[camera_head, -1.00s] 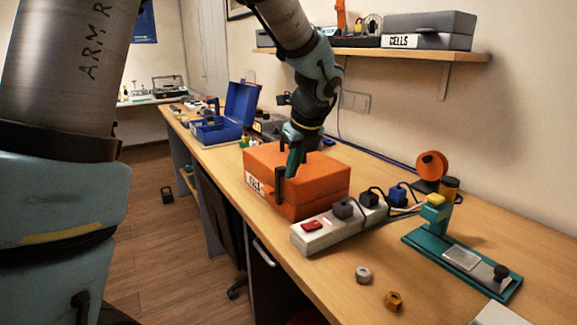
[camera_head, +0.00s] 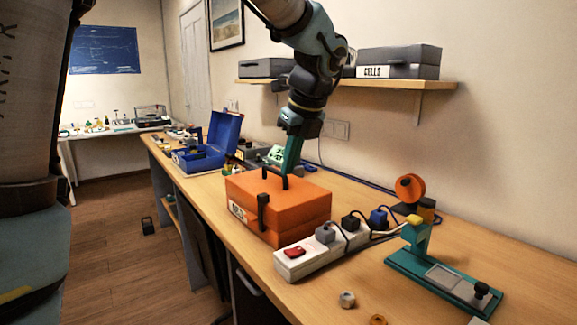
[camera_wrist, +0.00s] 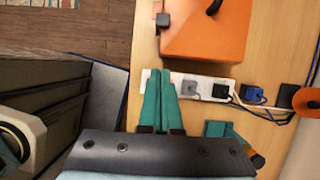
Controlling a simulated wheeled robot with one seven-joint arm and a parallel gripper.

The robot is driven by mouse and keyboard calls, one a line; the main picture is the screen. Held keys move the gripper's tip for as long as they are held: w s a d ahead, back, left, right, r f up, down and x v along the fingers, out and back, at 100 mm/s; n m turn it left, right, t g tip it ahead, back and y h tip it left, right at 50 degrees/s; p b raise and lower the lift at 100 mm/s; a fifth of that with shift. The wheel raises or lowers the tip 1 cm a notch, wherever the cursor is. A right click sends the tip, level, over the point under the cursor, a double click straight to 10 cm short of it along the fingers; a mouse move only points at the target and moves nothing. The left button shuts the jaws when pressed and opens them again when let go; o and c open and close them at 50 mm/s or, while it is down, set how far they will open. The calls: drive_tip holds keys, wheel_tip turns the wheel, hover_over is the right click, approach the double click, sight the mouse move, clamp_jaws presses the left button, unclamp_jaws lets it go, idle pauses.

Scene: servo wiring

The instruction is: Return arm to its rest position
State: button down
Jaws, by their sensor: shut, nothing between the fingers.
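My gripper (camera_head: 291,158) is shut and empty, its teal fingers pointing down just above or behind the orange case in the head view. In the wrist view its teal fingers (camera_wrist: 160,85) lie together, with the white power strip showing behind them. My arm reaches in from the top of the head view and is bent at the wrist. The orange case (camera_head: 285,207) is closed on the bench, with a black handle on top and a black latch at the front. It also shows in the wrist view (camera_wrist: 205,38).
A white power strip (camera_head: 300,265) with plugs sits before the case. A teal stand (camera_head: 440,280) is at the right, and a blue open toolbox (camera_head: 205,155) behind left. A shelf (camera_head: 345,84) with grey boxes hangs above. Loose nuts (camera_head: 347,299) lie in front.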

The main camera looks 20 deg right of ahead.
drive_tip(key=w+a+f+n+g, duration=0.1)
drive_tip(key=w+a+f+n, duration=0.1)
drive_tip(key=a+f+n, duration=0.45)
drive_tip(key=w+a+f+n+g, duration=0.1)
drive_tip(key=a+f+n, duration=0.2)
drive_tip(key=a+n, duration=0.6)
drive_tip(key=s+a+f+n, duration=0.2)
drive_tip(key=a+f+n, duration=0.1)
drive_tip(key=a+n, duration=0.5)
drive_tip(key=s+a+f+n+h, duration=0.1)
drive_tip(key=s+a+f+n, duration=0.2)
drive_tip(key=a+n, duration=0.6)
drive_tip(key=shift+f+g, duration=0.3)
drive_tip(key=shift+f, duration=0.25)
